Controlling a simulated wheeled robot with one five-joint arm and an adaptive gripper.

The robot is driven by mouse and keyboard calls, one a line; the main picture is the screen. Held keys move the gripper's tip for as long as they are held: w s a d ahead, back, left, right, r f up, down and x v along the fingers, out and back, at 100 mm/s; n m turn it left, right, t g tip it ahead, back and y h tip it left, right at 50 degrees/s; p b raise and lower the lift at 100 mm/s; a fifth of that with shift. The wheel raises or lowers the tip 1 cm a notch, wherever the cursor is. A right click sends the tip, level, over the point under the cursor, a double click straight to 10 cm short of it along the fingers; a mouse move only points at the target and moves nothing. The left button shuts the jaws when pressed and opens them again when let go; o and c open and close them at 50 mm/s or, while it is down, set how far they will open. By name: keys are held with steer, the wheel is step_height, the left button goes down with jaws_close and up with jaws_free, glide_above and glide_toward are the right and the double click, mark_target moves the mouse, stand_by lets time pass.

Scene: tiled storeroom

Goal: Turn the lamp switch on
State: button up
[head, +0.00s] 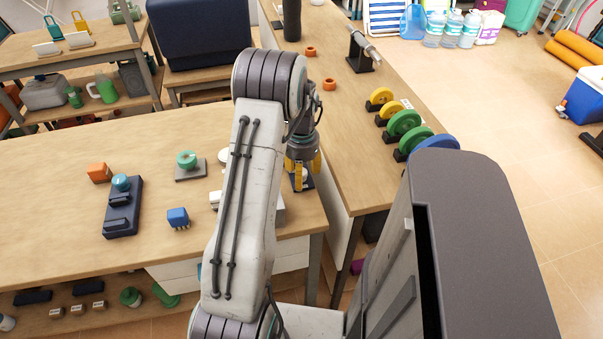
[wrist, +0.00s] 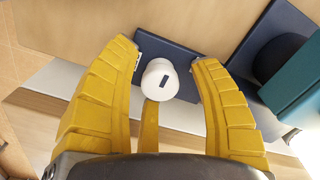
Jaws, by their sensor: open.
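A white round knob (wrist: 159,79) with a dark slot stands on a dark blue plate (wrist: 182,52) in the wrist view. It looks like the switch, but I see no clear lamp beside it. My gripper (wrist: 163,56) is open, with yellow fingers on either side of the knob and a third finger below it. I cannot tell whether any finger touches it. In the head view my gripper (head: 303,166) points down over the right end of the wooden table (head: 60,225), and its fingers partly hide the knob and plate.
To the left on the table are an orange block (head: 98,172), a dark blue base with a teal knob (head: 120,183), a green round piece on a grey plate (head: 186,159) and a blue block (head: 178,217). A teal box (wrist: 296,78) stands right of my fingers.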

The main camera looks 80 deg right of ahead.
step_height(320, 180, up, 12)
stand_by(0.6)
steer(key=shift+w, duration=0.1)
stand_by(0.6)
steer(key=w+a+r+n+p, duration=0.1)
steer(key=w+a+r+n, duration=0.25)
steer(key=w+a, duration=0.35)
steer(key=w+a+r+n+t+h+p, duration=0.1)
steer(key=w+a+r+n, duration=0.3)
steer(key=w, duration=0.5)
steer(key=w+a+r+n+p, duration=0.1)
steer(key=w+a+r+n, duration=0.2)
steer(key=w+a, duration=0.45)
steer(key=s+a+r+n+t+p, duration=0.1)
steer(key=a+n, duration=0.5)
steer(key=a, duration=0.7)
steer(key=s+a+r+n+t+y+p, duration=0.1)
steer(key=a+n, duration=0.6)
steer(key=a, duration=0.7)
steer(key=shift+s+r, duration=0.25)
steer(key=shift+s, duration=0.25)
